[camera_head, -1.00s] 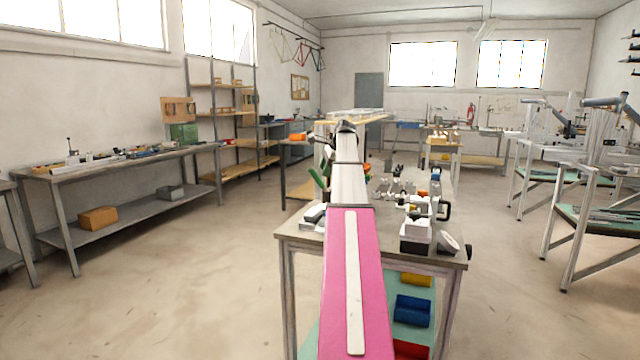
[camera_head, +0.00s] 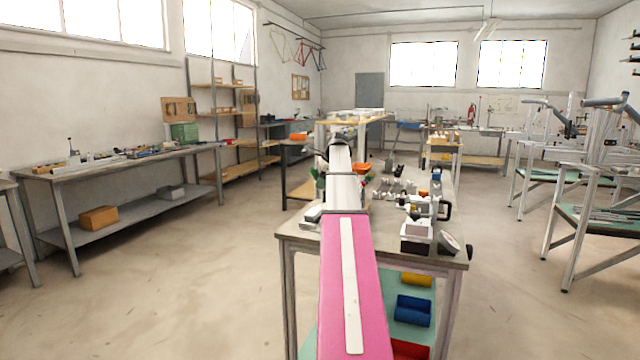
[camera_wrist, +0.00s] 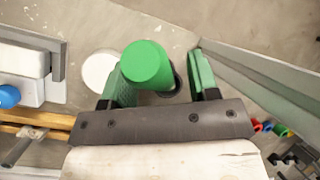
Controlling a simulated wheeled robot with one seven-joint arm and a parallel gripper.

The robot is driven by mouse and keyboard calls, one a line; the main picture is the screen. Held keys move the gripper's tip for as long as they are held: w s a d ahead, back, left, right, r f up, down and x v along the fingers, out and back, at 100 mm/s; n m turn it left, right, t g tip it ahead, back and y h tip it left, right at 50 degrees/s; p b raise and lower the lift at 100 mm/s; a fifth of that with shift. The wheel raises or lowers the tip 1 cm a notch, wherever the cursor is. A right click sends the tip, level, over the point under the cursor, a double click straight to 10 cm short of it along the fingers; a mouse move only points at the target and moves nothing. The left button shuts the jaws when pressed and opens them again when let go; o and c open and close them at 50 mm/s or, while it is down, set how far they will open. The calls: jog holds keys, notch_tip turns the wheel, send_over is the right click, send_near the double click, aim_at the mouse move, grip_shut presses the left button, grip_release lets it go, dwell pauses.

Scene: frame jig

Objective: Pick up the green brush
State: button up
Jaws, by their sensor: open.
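In the wrist view a bright green rounded end (camera_wrist: 147,62), which looks like the green brush, points up at the camera, with its shaft running down out of sight behind it. My gripper (camera_wrist: 161,80) is open, with its dark green fingers on either side of this green piece. The green piece is nearer the left finger; I cannot tell whether they touch. A dark round rim shows just right of it, partly hidden. In the head view my arm covers the gripper, and small green bits (camera_head: 319,184) show beside the arm, too small to identify.
The workbench (camera_head: 296,236) carries several small parts, an orange piece (camera_head: 363,168) and a white block (camera_head: 416,230) on the right. In the wrist view a white disc (camera_wrist: 99,70) lies left of the green piece, and a grey rail (camera_wrist: 255,75) runs at right. Open floor lies left.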

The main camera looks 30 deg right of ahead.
jog(key=shift+f, duration=0.2)
dwell(0.4)
grip_shut()
